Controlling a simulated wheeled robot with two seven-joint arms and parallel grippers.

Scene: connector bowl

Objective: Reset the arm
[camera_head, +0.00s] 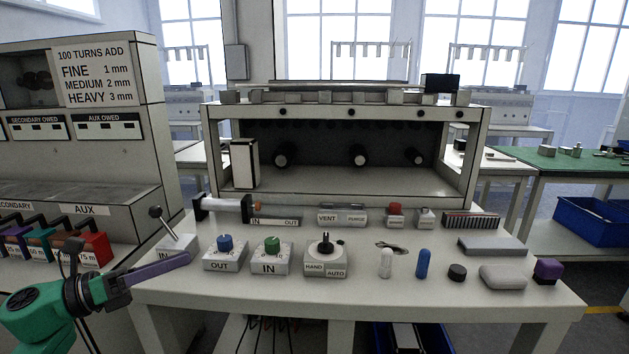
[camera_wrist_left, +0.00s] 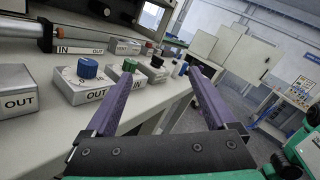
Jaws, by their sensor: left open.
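My left arm (camera_head: 45,312) comes in from the lower left in the head view. My left gripper (camera_head: 165,270) is beside the left front edge of the workbench, close to the lever box (camera_head: 177,243). Its purple fingers show apart in the left wrist view (camera_wrist_left: 163,88), with nothing between them. The fingers reach toward the bench front, near the blue-knob OUT box (camera_wrist_left: 96,82). That box also shows in the head view (camera_head: 225,255). My right gripper is in neither view.
The workbench (camera_head: 370,300) also carries a green-knob IN box (camera_head: 271,259), a HAND/AUTO switch (camera_head: 326,258), a white capsule (camera_head: 386,263), a blue capsule (camera_head: 423,263) and a purple-topped block (camera_head: 546,271). A cabinet with coloured bins (camera_head: 90,247) stands at left.

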